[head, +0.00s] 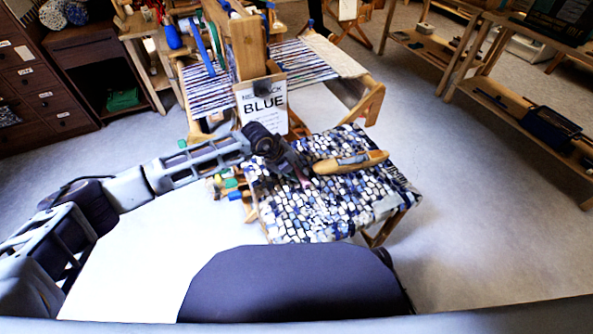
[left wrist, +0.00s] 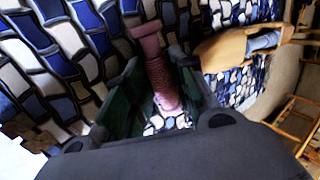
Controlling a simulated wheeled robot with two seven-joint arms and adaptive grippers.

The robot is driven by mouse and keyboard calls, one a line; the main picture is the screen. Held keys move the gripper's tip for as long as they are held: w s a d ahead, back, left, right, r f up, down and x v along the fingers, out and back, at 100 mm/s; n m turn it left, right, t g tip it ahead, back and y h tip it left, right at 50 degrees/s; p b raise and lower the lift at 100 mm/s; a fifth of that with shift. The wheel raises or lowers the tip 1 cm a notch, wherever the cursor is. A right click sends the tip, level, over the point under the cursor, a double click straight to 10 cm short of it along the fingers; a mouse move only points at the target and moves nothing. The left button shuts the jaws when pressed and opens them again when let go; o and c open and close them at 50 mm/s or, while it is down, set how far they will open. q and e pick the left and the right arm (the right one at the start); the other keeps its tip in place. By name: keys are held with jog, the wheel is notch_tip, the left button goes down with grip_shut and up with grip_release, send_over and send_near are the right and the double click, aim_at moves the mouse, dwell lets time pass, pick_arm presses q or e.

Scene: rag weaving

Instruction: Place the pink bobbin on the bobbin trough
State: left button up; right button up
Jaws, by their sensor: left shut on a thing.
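The pink bobbin (left wrist: 160,75) is between the fingers of my left gripper (left wrist: 158,100) in the left wrist view. The gripper is shut on it, over the woven blue, white and black surface of a bench (head: 310,215). In the head view my left gripper (head: 295,165) is above the back part of this bench, and the bobbin is mostly hidden there. I cannot tell with certainty which thing is the bobbin trough; a small wooden rack with coloured spools (head: 222,183) is at the bench's left side. My right gripper is not in view.
A wooden shuttle (head: 350,163) with a blue-grey bobbin lies on the bench, just right of my left gripper. A loom (head: 250,50) with a "BLUE" sign (head: 262,108) stands behind. Drawers (head: 30,85) are at the left, shelves (head: 510,105) at the right. The right floor is clear.

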pick_arm(q)
jog(key=shift+f, duration=0.1)
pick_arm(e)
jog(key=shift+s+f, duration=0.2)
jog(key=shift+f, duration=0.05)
pick_arm(q)
jog(key=o, duration=0.5)
jog(key=shift+o, duration=0.5)
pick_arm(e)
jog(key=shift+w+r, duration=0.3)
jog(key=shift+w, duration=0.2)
pick_arm(q)
jog(key=shift+a+r, duration=0.2)
jog(key=shift+r, duration=0.15)
jog(key=p+v, duration=0.2)
jog(key=v, duration=0.9)
jog(key=shift+r, duration=0.2)
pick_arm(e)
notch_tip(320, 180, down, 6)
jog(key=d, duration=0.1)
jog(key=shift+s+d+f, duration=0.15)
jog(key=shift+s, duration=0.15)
pick_arm(q)
jog(key=shift+s, duration=0.15)
